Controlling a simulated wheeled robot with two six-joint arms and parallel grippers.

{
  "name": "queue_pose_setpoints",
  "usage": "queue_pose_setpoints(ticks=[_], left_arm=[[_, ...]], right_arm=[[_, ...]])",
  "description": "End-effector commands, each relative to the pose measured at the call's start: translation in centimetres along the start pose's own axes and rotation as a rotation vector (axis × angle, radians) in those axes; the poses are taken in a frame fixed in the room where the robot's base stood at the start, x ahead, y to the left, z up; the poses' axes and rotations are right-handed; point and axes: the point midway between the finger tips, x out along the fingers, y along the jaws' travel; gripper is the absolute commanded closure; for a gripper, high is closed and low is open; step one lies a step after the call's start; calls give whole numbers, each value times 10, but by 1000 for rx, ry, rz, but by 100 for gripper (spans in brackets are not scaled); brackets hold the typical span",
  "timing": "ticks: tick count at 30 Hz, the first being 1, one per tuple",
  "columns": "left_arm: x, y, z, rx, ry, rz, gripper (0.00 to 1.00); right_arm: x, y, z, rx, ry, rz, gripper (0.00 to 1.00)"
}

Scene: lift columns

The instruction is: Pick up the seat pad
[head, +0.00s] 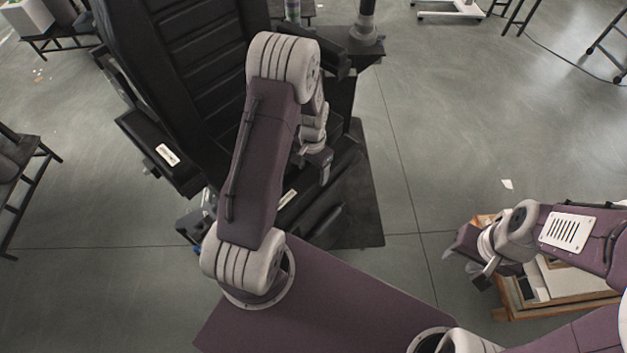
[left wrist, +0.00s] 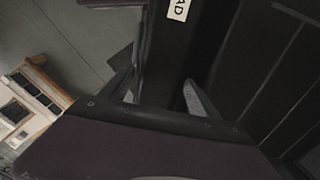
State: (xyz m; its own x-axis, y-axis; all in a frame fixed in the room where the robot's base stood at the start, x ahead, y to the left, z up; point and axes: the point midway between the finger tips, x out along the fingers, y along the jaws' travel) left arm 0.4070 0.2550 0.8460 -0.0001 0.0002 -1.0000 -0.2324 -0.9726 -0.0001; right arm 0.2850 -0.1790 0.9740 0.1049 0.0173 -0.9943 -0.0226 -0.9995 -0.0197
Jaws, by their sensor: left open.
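The seat pad is a black slab with a white label. In the head view its labelled part (head: 288,199) lies low on the dark chair-like stand, partly hidden by my left arm. In the left wrist view the slab (left wrist: 164,62) runs between the fingers, with label letters "AD" at the top edge. My left gripper (head: 322,166) is over the slab, pointing down. Its fingers (left wrist: 160,93) are open, one on each side of the slab, and I cannot tell whether they touch it. My right gripper (head: 473,262) looks open and empty, away to the right.
The stand has a tall black ribbed back (head: 200,75) and a labelled side block (head: 160,145). A wooden crate (head: 540,310) lies under my right arm and also shows in the left wrist view (left wrist: 45,118). Grey floor (head: 440,120) is clear between them.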

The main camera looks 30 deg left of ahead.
Motion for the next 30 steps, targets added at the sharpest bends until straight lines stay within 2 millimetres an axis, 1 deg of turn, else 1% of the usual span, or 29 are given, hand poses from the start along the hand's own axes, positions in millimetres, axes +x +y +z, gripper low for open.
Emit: queue_pose_setpoints(ticks=[1, 5, 7, 12, 15, 22, 23, 24, 26, 27, 28, 29, 30], left_arm=[[5, 0, 0, 0, -1, 0, 29], [9, 0, 0, 0, 1, 0, 29], [15, 0, 0, 0, -1, 0, 29], [47, 0, -3, 0, -2, 1, 29], [58, 0, -3, 0, 0, 0, 29], [61, 0, -3, 0, 2, -1, 29], [61, 0, -3, 0, 2, -1, 35], [61, 0, -3, 0, 2, -1, 46], [61, 0, -3, 0, 2, -1, 62], [60, 0, -3, 0, 1, -1, 74], [60, 0, -3, 0, 1, -1, 82], [60, 0, -3, 0, 1, -1, 89], [60, 0, -4, 0, 2, -1, 89]], right_arm=[[0, 0, 0, 0, 0, 0, 60], [0, 0, 0, 0, 0, 0, 60], [-1, 0, 0, 0, 0, 0, 60], [-4, 0, 0, 0, 0, 0, 60], [-4, 0, 0, 0, 0, 0, 60], [-4, 0, 0, 0, 0, 0, 60], [-4, 0, 0, 0, 0, 0, 60], [-4, 0, 0, 0, 0, 0, 60], [-4, 0, 0, 0, 0, 0, 60], [-4, 0, 0, 0, 0, 0, 60], [-4, 0, 0, 0, 0, 0, 60], [-4, 0, 0, 0, 0, 0, 60], [-4, 0, 0, 0, 0, 0, 60]])
